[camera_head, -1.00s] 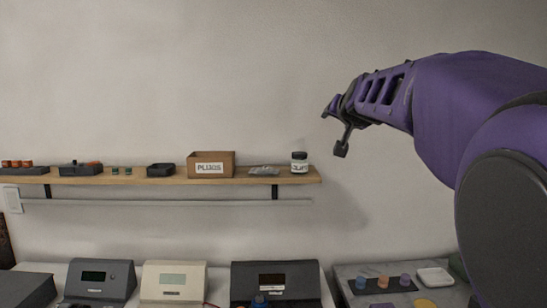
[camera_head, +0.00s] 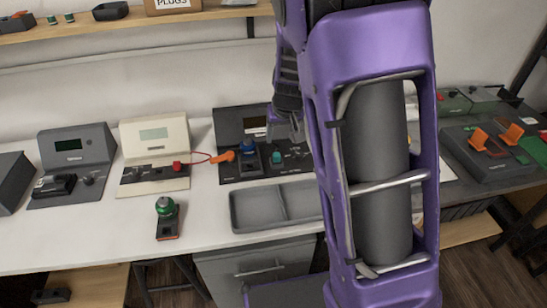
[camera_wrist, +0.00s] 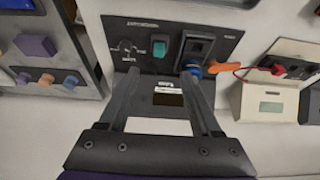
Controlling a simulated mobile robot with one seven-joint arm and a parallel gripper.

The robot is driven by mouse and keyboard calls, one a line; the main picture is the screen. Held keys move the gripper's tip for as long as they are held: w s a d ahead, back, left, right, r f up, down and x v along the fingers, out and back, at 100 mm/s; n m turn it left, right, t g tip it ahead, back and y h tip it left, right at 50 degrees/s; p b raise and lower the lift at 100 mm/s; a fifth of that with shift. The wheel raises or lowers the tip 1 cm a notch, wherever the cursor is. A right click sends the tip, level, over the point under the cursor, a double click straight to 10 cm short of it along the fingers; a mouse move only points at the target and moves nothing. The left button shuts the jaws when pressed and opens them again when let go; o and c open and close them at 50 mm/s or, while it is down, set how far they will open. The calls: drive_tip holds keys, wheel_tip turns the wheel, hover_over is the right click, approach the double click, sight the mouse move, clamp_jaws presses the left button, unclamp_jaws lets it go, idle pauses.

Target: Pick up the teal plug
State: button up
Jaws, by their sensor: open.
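A small teal piece (camera_head: 277,157) sits on the front panel of the dark grey device (camera_head: 229,119); in the wrist view it is a teal block (camera_wrist: 160,45). I cannot tell whether it is a plug or a switch. A round green-topped piece (camera_head: 165,206) stands on a small dark block on the bench, left of the tray. Two small greenish pieces (camera_head: 60,19) stand on the shelf. My gripper (camera_head: 296,127) is above the dark device, partly hidden by my arm. In the wrist view its jaws (camera_wrist: 160,82) are apart and empty, with the teal block beyond them.
Beside the teal block are a blue knob (camera_wrist: 195,68) and an orange plug (camera_wrist: 228,66) on a red cable to the cream device (camera_head: 153,136). A grey divided tray (camera_head: 237,211) lies in front. Orange parts (camera_head: 480,139) sit at the right. The bench's front left is mostly clear.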

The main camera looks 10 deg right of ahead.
drive_tip(key=b, duration=0.1)
hover_over(277, 155)
drive_tip(key=s, duration=0.3)
wheel_tip(277, 155, down, 8)
drive_tip(key=r, duration=0.1)
drive_tip(key=shift+w+b+x, duration=0.1)
drive_tip(key=shift+b+x, duration=0.25)
drive_tip(key=shift+x, duration=1.2)
drive_tip(key=shift+w+b+x, duration=0.15)
drive_tip(key=shift+b+x, duration=0.2)
drive_tip(key=shift+x, duration=1.15)
drive_tip(key=shift+r, duration=0.15)
clamp_jaws()
